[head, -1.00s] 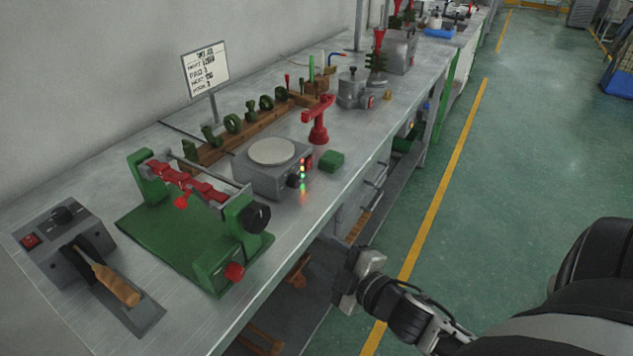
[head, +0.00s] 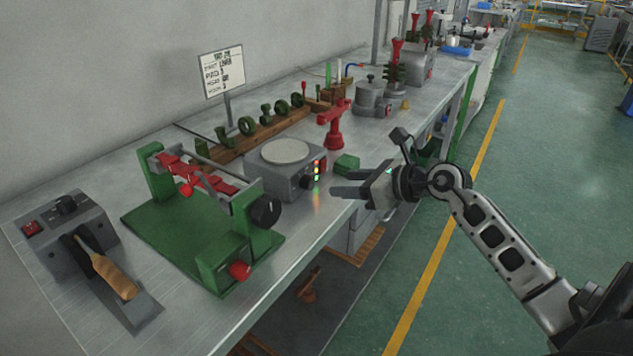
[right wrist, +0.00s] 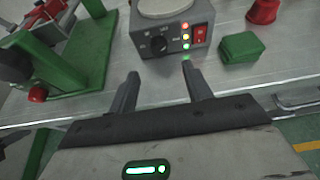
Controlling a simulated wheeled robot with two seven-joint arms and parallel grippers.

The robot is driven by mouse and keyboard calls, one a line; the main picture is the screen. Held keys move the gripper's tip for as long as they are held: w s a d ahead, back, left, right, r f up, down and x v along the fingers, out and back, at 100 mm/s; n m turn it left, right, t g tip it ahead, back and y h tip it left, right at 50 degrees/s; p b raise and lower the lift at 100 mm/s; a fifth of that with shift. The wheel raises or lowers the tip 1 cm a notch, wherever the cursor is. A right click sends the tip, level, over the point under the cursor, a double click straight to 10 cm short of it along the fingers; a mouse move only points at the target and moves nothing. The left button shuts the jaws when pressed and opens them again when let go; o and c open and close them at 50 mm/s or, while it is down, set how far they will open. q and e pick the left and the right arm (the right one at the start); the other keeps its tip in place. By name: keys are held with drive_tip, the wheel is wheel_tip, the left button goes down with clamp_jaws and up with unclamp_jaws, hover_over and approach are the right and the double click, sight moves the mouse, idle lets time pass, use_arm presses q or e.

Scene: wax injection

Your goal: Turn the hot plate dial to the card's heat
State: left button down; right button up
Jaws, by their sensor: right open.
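The hot plate (head: 275,178) is a grey box with a round pale top, standing on the bench. Its front carries a black dial (right wrist: 158,45), with red, yellow and green lights and a red switch to the right of the dial. My right gripper (head: 335,190) is open and empty, just off the bench's front edge with its fingers toward the hot plate. In the right wrist view its fingertips (right wrist: 160,70) are apart and short of the dial. The card (head: 222,73) stands on a post behind; its writing is too small to read surely.
A green fixture (head: 200,225) with red parts and a black knob stands left. A wooden rack (head: 245,143) lies behind.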

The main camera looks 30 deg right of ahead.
sight(312, 184)
drive_tip(key=x, duration=0.9)
drive_tip(key=shift+s, duration=0.1)
drive_tip(key=c, duration=1)
